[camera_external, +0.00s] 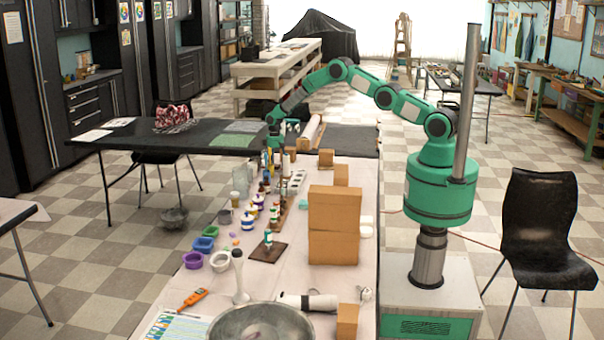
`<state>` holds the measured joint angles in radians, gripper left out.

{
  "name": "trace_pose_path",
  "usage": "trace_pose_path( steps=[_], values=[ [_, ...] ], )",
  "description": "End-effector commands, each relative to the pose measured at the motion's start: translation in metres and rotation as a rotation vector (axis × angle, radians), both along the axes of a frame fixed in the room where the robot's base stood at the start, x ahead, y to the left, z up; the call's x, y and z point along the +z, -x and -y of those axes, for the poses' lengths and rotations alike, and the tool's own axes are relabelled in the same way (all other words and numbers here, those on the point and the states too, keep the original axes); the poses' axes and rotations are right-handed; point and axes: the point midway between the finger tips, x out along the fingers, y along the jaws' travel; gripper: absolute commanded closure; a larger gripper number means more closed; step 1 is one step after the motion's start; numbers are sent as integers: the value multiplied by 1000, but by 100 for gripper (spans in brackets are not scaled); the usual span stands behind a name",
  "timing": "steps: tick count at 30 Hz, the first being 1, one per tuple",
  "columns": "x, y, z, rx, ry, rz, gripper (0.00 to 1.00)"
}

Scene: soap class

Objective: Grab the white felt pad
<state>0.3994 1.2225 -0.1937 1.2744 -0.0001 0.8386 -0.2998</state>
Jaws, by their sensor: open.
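My gripper (275,148) is small in the external view. It points down over the far left part of the long table (345,290), above a cluster of small bottles and jars. It is open, and I see nothing held in it. I cannot pick out the white felt pad with certainty. A pale flat piece with dark spots (295,179) lies just right of and nearer than the gripper, but I cannot tell if it is felt. The surface directly under the fingers is partly hidden by the bottles.
Cardboard boxes (333,226) stand right of the bottles. Coloured bowls (204,244) line the left edge. A black table (115,142) stands to the left.

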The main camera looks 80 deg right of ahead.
Motion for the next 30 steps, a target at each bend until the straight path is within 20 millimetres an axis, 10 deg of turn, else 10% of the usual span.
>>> trace_pose_path(
  steps=[11,18,30],
  values=[
    [0,0,0,0,0,0,39],
    [0,0,0,0,0,0,84],
    [5,-1,0,0,0,1,84]
  ],
)
